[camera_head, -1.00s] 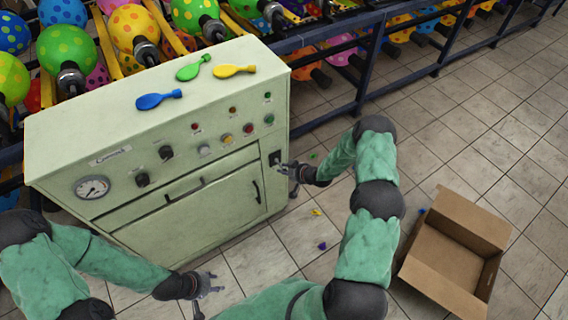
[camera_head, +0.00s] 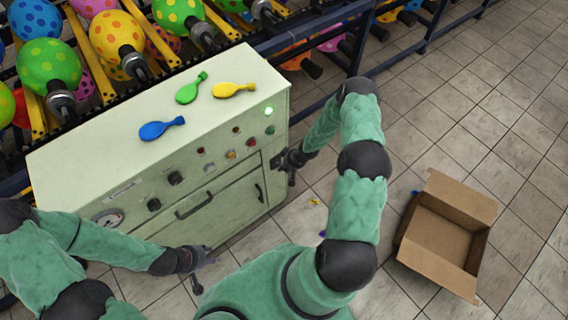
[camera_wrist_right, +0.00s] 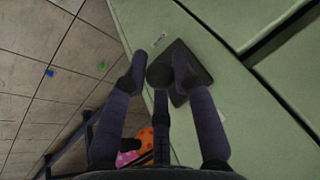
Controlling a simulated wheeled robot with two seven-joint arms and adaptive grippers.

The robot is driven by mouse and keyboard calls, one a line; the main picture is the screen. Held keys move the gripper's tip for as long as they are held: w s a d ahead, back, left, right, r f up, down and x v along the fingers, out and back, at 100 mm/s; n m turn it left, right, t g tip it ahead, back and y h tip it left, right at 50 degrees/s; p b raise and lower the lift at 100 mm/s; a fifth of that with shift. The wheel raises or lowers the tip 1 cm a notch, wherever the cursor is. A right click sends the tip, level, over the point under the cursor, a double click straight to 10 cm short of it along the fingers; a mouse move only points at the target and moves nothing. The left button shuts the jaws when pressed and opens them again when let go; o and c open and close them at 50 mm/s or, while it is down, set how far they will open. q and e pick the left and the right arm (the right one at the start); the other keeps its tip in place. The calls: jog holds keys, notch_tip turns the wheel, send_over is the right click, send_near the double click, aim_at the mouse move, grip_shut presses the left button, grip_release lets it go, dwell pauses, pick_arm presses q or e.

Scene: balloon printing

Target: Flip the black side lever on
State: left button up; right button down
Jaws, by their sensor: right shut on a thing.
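The pale green machine (camera_head: 150,170) stands at the left in the head view, with knobs, a gauge and buttons on its front. The black side lever (camera_wrist_right: 160,76) sits on a black plate (camera_wrist_right: 199,72) at the machine's edge, seen in the right wrist view. My right gripper (camera_head: 287,165) is at this lever, and in the wrist view its fingers (camera_wrist_right: 160,62) lie on both sides of the dark knob, shut on it. In the head view the gripper largely hides the lever. My left gripper (camera_head: 206,276) is open and empty before the machine.
Blue (camera_head: 161,129), green (camera_head: 190,89) and yellow (camera_head: 233,90) flat balloons lie on the machine top. A rack with dotted balloons (camera_head: 48,66) runs behind. An open cardboard box (camera_head: 445,235) stands on the floor at right. Small coloured bits lie on the floor.

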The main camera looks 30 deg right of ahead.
jog(key=shift+s+a+f, duration=0.2)
jog(key=shift+s+a, duration=0.15)
jog(key=shift+a, duration=0.2)
jog(key=c, duration=1.1)
grip_release()
jog(key=shift+w+r, duration=0.1)
jog(key=shift+w+d, duration=0.1)
jog(key=shift+d, duration=0.05)
jog(key=shift+d+r, duration=0.2)
jog(key=shift+r, duration=0.3)
jog(key=shift+v, duration=5.55)
jog(key=shift+a, duration=0.15)
